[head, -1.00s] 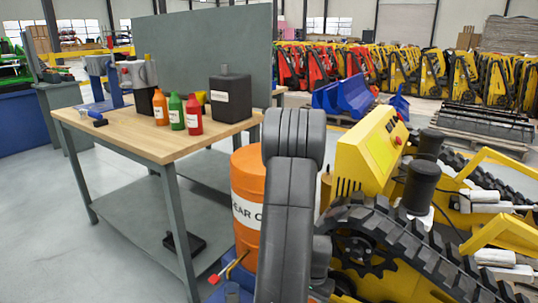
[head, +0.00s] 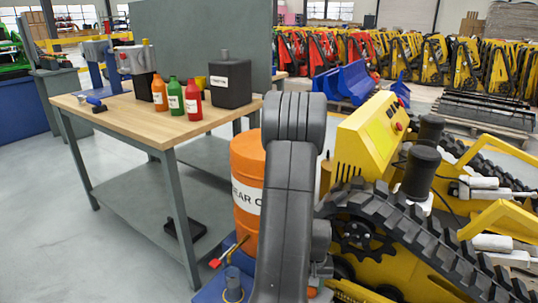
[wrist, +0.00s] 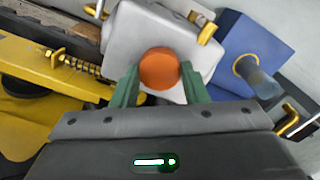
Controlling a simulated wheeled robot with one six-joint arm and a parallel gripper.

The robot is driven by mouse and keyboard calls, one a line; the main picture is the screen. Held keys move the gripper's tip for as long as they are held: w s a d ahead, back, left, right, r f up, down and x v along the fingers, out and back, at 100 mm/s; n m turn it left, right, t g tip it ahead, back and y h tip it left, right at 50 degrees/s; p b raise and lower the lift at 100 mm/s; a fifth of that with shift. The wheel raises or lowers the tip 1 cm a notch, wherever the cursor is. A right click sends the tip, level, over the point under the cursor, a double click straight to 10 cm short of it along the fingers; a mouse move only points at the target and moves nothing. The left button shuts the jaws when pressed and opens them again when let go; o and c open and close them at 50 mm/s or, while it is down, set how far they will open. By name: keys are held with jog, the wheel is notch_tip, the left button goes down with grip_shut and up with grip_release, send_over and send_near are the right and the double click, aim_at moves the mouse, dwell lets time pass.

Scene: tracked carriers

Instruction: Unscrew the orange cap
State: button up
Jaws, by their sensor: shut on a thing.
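The orange cap (wrist: 158,69) is round and sits on a pale grey metal housing (wrist: 140,32) in the wrist view. My gripper (wrist: 160,74) has green fingers, one on each side of the cap, and is shut on it. The cap still appears seated on the housing; I cannot tell whether it has turned. In the head view my dark arm hangs down in front of the place, and my gripper is hidden there.
In the head view an orange drum (head: 246,165), a workbench (head: 150,128) with bottles and a yellow tracked carrier (head: 372,138) flank my arm.

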jog(key=n, duration=0.3)
jog(key=shift+n, duration=0.4)
jog(key=shift+n, duration=1.2)
jog(key=n, duration=0.7)
jog(key=n, duration=1)
